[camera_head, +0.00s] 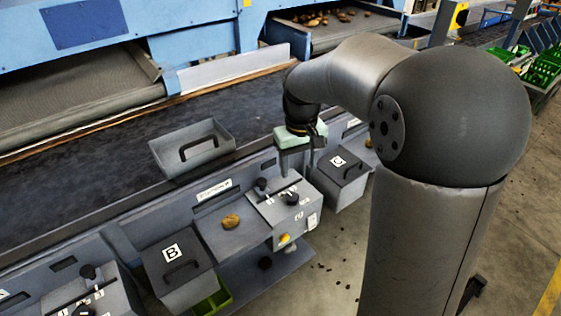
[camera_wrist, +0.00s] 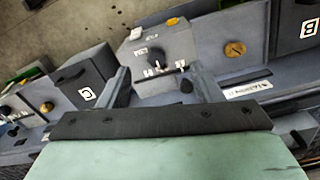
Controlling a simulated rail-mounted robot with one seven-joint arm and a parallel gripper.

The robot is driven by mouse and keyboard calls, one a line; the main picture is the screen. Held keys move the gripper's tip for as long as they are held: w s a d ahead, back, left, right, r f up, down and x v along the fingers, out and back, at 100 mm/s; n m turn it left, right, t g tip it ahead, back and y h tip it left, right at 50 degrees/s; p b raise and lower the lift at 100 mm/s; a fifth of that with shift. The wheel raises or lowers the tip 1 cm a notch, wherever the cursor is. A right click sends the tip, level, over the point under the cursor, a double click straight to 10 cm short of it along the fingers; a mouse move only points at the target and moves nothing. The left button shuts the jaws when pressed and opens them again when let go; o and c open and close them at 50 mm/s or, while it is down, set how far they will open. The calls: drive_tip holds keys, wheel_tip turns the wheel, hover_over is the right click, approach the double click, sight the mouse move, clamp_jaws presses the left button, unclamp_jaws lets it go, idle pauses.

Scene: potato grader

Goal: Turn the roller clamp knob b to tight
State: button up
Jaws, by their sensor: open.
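A grey control box (camera_head: 285,207) stands between the bins marked B and C. A black round knob (camera_head: 291,198) sits on its sloped top, with small white labels beside it. The knob also shows in the wrist view (camera_wrist: 153,56). I cannot read a letter on the knob itself. My gripper (camera_head: 298,172) hangs above the box, pointing down, open and empty. In the wrist view my gripper (camera_wrist: 160,68) has its two fingers apart, with the knob seen between and beyond them. The fingers do not appear to touch the knob.
A black-handled lever (camera_head: 262,186) rises from a slot beside the knob. A yellow knob (camera_head: 284,239) is on the box's front. Bin B (camera_head: 180,270) is left, bin C (camera_head: 343,180) right. The conveyor belt (camera_head: 95,165) runs behind.

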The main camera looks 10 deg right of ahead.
hover_over(292, 196)
drive_tip(key=f, duration=0.1)
drive_tip(key=shift+n, duration=0.3)
wheel_tip(292, 196, down, 18)
drive_tip(key=shift+w+r+p, duration=0.1)
drive_tip(key=shift+r+p, duration=0.1)
drive_tip(key=shift+p, duration=0.6)
drive_tip(key=c, duration=1)
